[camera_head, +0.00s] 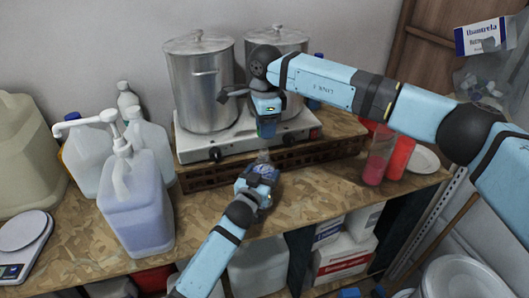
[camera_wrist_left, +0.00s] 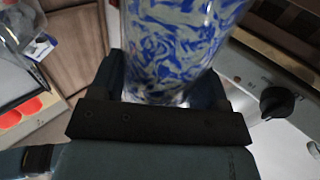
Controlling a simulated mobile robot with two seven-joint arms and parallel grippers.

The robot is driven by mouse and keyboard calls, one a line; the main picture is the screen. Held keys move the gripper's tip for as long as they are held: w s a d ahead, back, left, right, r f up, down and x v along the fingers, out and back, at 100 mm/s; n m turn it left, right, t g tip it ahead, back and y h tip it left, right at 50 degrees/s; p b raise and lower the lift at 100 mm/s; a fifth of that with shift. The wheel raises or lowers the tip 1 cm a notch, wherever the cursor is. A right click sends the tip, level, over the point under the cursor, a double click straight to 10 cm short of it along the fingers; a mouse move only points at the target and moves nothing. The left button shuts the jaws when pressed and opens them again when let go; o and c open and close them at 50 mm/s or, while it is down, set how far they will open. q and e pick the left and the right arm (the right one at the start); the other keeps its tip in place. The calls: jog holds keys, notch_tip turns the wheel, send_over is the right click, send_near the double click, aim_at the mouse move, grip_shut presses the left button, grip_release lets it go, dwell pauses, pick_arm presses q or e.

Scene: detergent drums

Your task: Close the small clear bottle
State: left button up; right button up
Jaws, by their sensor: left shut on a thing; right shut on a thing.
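The small clear bottle (camera_head: 264,159) is upright in front of the hot plate, with blue and pale swirled contents. My left gripper (camera_head: 262,173) is shut around its body from the front. In the left wrist view the bottle (camera_wrist_left: 180,45) fills the space between the fingers of my left gripper (camera_wrist_left: 165,88); its top is out of that view. My right gripper (camera_head: 266,132) points down just above the bottle's top. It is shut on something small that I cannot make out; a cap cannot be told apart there. Whether it touches the bottle is unclear.
Two steel pots (camera_head: 205,85) stand on a hot plate (camera_head: 190,150) behind the grippers. A pump jug (camera_head: 140,205) stands left, and a pink-filled clear container (camera_head: 376,160) with red cups (camera_head: 400,157) right. The worktop's front edge (camera_head: 290,229) is near.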

jog(key=shift+f, duration=1.7)
jog(key=shift+f, duration=0.85)
jog(key=shift+f, duration=0.55)
